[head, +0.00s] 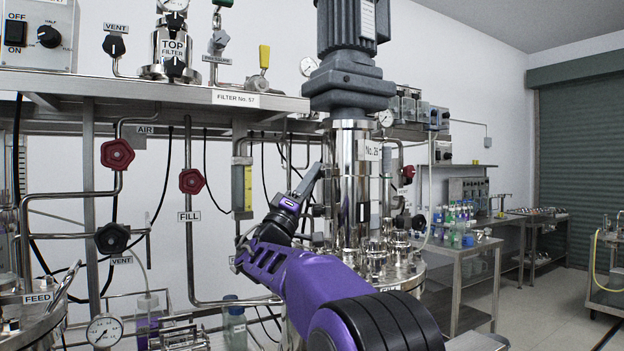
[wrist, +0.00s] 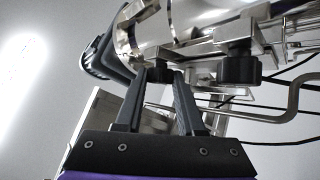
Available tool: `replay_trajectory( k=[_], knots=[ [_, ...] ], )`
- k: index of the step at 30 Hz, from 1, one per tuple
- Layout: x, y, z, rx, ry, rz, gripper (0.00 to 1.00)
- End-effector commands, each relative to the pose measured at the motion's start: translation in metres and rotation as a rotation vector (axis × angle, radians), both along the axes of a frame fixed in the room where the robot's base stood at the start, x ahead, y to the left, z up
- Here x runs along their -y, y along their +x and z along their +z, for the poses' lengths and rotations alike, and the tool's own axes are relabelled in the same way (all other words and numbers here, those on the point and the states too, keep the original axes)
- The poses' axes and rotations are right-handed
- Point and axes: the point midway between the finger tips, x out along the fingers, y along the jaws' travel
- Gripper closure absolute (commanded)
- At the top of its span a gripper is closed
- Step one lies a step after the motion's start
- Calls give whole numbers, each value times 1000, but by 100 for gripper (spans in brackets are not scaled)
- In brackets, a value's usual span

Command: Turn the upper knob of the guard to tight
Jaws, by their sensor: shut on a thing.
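The guard (head: 345,160) is a polished metal cylinder under the dark motor, on the column labelled No. 26. My gripper (head: 316,170) reaches it from the left in the head view. In the wrist view the guard (wrist: 150,38) fills the top middle. My gripper (wrist: 163,76) is shut there on a small dark knob (wrist: 160,73), the one nearer the motor end, so the upper knob. Its pointer or setting is hidden between the fingers. A second black knob (wrist: 238,70), the lower one, stands free to the right.
The grey motor (head: 350,80) stands above the guard. Metal fittings crowd the vessel lid (head: 405,272) below. A filter shelf (head: 130,88) with pipes and red valve knobs is on the left. A bent pipe (wrist: 290,100) runs close by on the right in the wrist view.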

Motion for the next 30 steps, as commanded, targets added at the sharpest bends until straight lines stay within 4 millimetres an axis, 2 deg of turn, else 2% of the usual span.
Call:
replay_trajectory(
  k=[13,14,18,30],
  knots=[
    [0,0,0,9,4,0,100],
    [0,0,0,9,4,0,59],
    [0,0,0,9,4,0,33],
    [-3,-4,-3,8,2,0,32]
  ],
)
